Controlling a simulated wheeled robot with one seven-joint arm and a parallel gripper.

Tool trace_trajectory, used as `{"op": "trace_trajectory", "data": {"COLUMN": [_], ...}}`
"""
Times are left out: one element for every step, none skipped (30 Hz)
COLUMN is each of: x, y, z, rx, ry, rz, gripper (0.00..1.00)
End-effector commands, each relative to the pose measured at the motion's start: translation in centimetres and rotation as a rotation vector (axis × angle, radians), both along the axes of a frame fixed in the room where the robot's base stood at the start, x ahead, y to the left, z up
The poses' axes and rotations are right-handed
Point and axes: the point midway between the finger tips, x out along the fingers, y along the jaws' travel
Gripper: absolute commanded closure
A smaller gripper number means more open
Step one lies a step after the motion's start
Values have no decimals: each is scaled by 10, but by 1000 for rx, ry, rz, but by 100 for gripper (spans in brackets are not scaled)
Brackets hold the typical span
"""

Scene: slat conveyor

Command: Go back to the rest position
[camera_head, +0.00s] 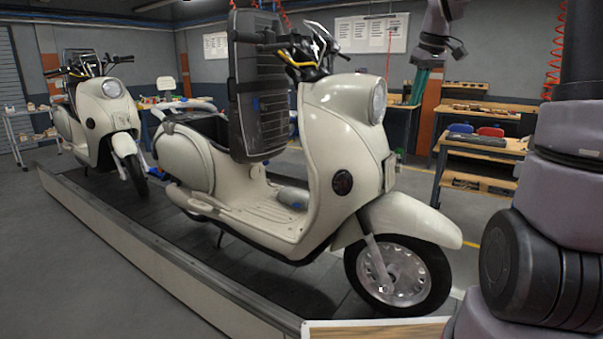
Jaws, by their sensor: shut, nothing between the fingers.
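My gripper (428,58) hangs at the upper right, at the end of my purple-grey arm, pointing down. It is small and dark in this view, shut and empty. It is apart from the scooters, to the right of the near scooter's handlebar and in front of the back wall and benches.
A cream scooter (325,150) stands on the slat conveyor (160,255), with a large dark ribbed case (262,95) upright at its seat. A second cream scooter (100,115) stands behind it at left. Workbenches (490,150) stand at right. Grey floor at lower left is clear.

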Motion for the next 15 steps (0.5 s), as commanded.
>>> {"op": "trace_trajectory", "data": {"x": [-24,-36,-54,-66,-79,-97,-110,-123,-140,-152,-165,-181,-191,-202,-214], "y": [10,14,20,24,27,32,34,37,41,43,45,48,49,51,52], "z": [10,14,18,21,23,25,26,27,27,26,24,22,20,17,13], "rx": [7,16,31,42,56,77,93,111,139,160,182,213,236,260,291], "ry": [-23,-34,-49,-62,-73,-87,-101,-111,-126,-138,-146,-159,-167,-174,-182], "rz": [-45,-78,-122,-155,-188,-231,-264,-295,-339,-370,-401,-442,-470,-496,-530], "gripper": [100,100,100,100,100,100,100,100,100,100,100,100,100,100,100]}}
